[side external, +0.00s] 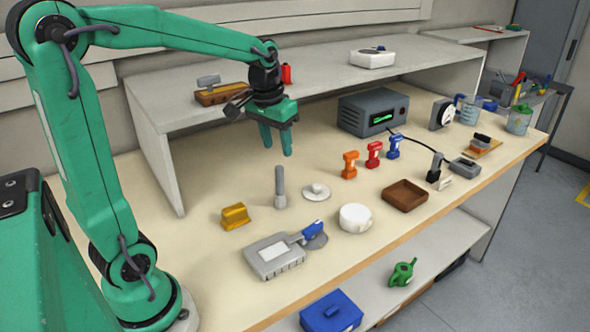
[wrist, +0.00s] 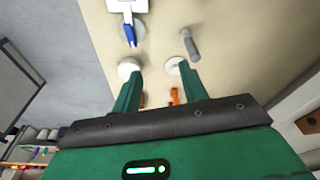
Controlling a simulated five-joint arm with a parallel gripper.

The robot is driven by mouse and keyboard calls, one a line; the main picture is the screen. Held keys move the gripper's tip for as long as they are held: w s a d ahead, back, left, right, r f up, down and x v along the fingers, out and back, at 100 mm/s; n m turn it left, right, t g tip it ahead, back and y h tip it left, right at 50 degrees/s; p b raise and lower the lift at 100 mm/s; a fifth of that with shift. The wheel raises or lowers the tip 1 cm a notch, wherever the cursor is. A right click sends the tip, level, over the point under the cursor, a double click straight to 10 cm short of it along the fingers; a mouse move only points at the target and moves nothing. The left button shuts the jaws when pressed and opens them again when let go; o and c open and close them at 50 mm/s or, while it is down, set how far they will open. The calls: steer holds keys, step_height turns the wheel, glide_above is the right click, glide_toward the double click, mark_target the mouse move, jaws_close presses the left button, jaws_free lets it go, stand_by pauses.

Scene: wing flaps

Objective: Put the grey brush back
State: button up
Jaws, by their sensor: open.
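A grey stick-like piece (side external: 280,187), apparently the grey brush, stands upright on the bench, wider at its foot. It also shows in the wrist view (wrist: 190,45). I cannot make out bristles. A white disc with a small knob (side external: 316,192) lies to its right, and a round white pot (side external: 355,217) stands nearer the front edge. My gripper (side external: 277,145) is open and empty, fingers pointing down, above and behind the grey piece. In the wrist view my gripper (wrist: 160,72) shows its fingers spread apart, with the knobbed disc (wrist: 175,65) partly behind one finger.
A yellow block (side external: 235,216), a grey case (side external: 274,256) and a blue-handled tool (side external: 312,231) lie nearby. Several small drills (side external: 350,165), a brown tray (side external: 405,195) and a grey device (side external: 372,112) stand right. A raised shelf (side external: 320,82) runs behind my gripper.

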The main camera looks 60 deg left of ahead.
steer(key=s+d+m+t, duration=0.3)
steer(key=s+d, duration=0.7)
steer(key=s, duration=0.3)
steer(key=shift+s+r+h, duration=0.25)
steer(key=shift+s+h, duration=0.05)
